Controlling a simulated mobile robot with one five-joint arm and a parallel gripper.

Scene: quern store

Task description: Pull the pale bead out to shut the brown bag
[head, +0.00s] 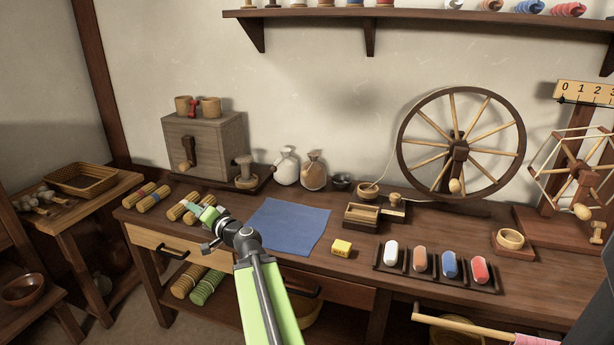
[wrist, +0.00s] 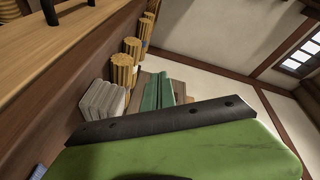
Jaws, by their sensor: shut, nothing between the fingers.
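The brown bag (head: 314,173) stands upright on the workbench near the wall, with its gathered neck at the top. It is just right of a white bag (head: 286,168). I cannot make out the pale bead on the brown bag at this size. My gripper (head: 197,208) is shut and empty. It is over the left part of the bench near the straw bundles, well left of the brown bag and apart from it. The wrist view shows neither bag.
A blue cloth (head: 287,228) lies flat on the bench, with a yellow block (head: 342,248) to its right. A grey quern box (head: 205,143) stands at the back left. A small wooden box (head: 361,215) and spinning wheel (head: 459,150) are right of the bags. A shelf (head: 420,14) hangs above.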

